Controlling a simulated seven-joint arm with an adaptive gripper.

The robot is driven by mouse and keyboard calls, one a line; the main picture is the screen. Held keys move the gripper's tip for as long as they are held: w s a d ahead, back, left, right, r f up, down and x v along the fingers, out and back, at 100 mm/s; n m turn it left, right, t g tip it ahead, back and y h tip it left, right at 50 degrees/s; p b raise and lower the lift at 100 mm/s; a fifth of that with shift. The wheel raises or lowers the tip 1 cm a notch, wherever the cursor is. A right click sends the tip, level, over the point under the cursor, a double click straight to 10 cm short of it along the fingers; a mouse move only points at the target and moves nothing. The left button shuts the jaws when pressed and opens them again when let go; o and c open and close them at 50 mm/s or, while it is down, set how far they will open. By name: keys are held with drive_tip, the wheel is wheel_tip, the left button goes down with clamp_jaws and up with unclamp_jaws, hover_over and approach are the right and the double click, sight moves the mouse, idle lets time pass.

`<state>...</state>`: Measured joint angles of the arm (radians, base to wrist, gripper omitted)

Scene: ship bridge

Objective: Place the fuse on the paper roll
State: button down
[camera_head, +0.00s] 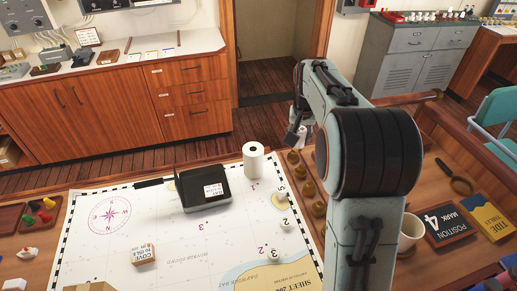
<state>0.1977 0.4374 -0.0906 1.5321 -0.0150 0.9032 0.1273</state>
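The white paper roll (253,161) stands upright on the chart, toward its far right corner, with its dark core hole facing up. My gripper (297,136) is at the end of my bent arm, to the right of the paper roll and apart from it in the picture. It is small and partly hidden by my own arm, so I cannot tell whether its fingers are open or shut. A small pale shape shows beside the fingers; I cannot tell what it is. I cannot make out the fuse with certainty.
A black box (203,188) with a label stands left of the paper roll on the chart (110,251). Brass pieces (309,187) line the chart's right side.

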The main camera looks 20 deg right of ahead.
drive_tip(key=w+a+n, duration=0.2)
drive_tip(key=a, duration=0.7)
hover_over(253, 145)
drive_tip(key=s, duration=0.2)
drive_tip(key=shift+y, duration=0.3)
drive_tip(key=f, duration=0.8)
drive_tip(key=shift+a+f, duration=0.2)
drive_tip(key=shift+f, duration=0.2)
drive_tip(key=shift+w+f, duration=0.35)
drive_tip(key=shift+f, duration=0.1)
drive_tip(key=shift+s+x, duration=0.15)
drive_tip(key=shift+x, duration=0.65)
drive_tip(key=shift+s+x, duration=0.15)
drive_tip(key=shift+x, duration=0.6)
drive_tip(key=shift+f, duration=0.2)
drive_tip(key=c, duration=0.8)
unclamp_jaws()
drive_tip(key=shift+o, duration=0.2)
